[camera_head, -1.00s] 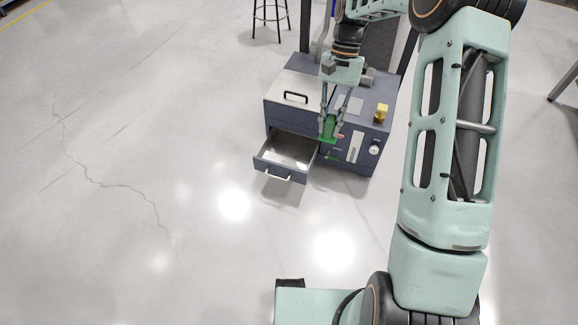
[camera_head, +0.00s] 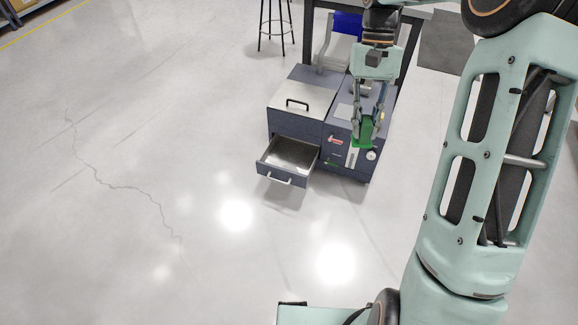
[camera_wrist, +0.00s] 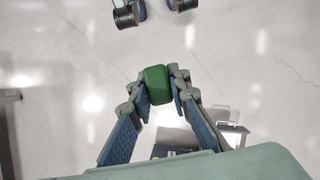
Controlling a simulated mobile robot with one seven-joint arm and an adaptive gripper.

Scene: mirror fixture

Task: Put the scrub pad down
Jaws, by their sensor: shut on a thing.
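The green scrub pad (camera_head: 365,132) is between the fingertips of my gripper (camera_head: 368,122), which is shut on it. In the head view the pad shows in front of the right part of the dark blue cabinet (camera_head: 338,160); its exact height and gap from the cabinet cannot be told. In the wrist view the scrub pad (camera_wrist: 157,85) sits between both fingers of my gripper (camera_wrist: 160,80), with pale floor around it.
The cabinet has an open drawer (camera_head: 284,165) at its lower left, which looks empty. A pale lid with a black handle (camera_head: 297,103) lies above it. A stool (camera_head: 276,22) stands behind. The floor at left is clear.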

